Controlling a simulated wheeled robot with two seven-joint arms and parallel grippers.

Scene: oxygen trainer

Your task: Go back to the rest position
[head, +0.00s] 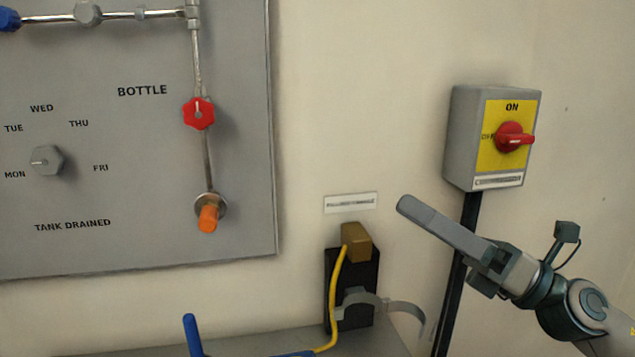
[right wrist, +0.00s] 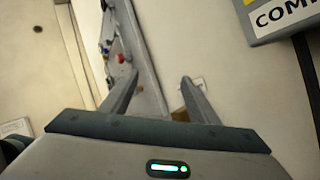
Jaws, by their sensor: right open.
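My right gripper (head: 440,225) is in front of the wall at the right of the head view, below and left of the switch box. It points to the left. In the right wrist view its two fingers (right wrist: 160,88) stand apart with nothing between them. It is open and empty and seems to touch nothing. My left gripper is not in view.
A grey box with a red switch (head: 513,138) hangs at the right. The grey panel (head: 120,190) carries a red knob (head: 199,113) and a grey dial (head: 46,160). A brass block (head: 356,242) with a yellow cable (head: 334,300) and a blue handle (head: 192,335) are low down.

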